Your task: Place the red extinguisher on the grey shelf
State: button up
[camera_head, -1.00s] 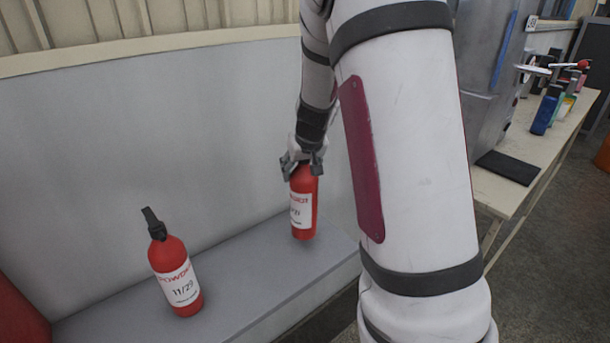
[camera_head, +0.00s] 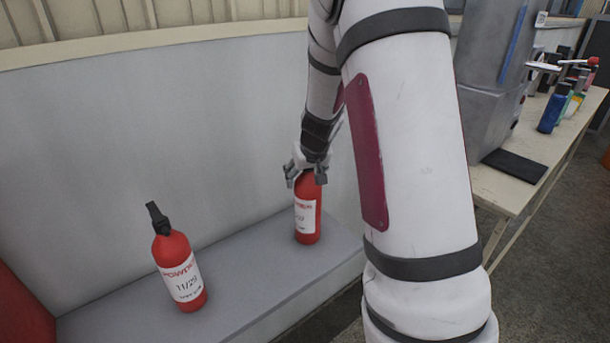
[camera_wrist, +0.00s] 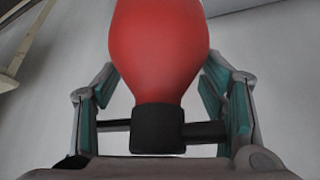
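A red extinguisher (camera_head: 307,222) with a white label is upright at the right part of the grey shelf (camera_head: 235,268). Its base looks at or very near the shelf surface; contact is hard to tell. My gripper (camera_head: 306,178) comes from above, with its fingers closed around the extinguisher's top. In the wrist view the red body (camera_wrist: 160,50) and black neck (camera_wrist: 157,128) sit between my gripper's (camera_wrist: 160,85) teal-padded fingers, whose tips bend in against the shoulder. The extinguisher's black head is mostly hidden in the head view.
A second red extinguisher (camera_head: 180,268) with a black handle stands left on the same shelf. A pale wall (camera_head: 140,130) rises behind. A table (camera_head: 545,150) with bottles and a dark pad (camera_head: 515,165) is at right. Shelf room lies between the extinguishers.

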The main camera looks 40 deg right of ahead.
jog(key=shift+o, duration=0.3)
jog(key=shift+r, duration=0.15)
jog(key=p+v, duration=0.2)
jog(key=v, duration=0.9)
jog(key=shift+p, duration=0.4)
jog(key=s+a+r+n+y, duration=0.1)
jog(key=s+a+r, duration=0.35)
jog(key=a, duration=0.25)
jog(key=s+a+r+n+y, duration=0.1)
jog(key=s+a+r+y, duration=0.1)
jog(key=s+a+r, duration=0.4)
jog(key=s+a+n, duration=0.1)
jog(key=s+a, duration=0.3)
jog(key=s, duration=0.4)
jog(key=s+a+h, duration=0.1)
jog(key=s+a, duration=0.3)
jog(key=s, duration=0.4)
jog(key=shift+n+g, duration=0.3)
jog(key=shift+n, duration=0.1)
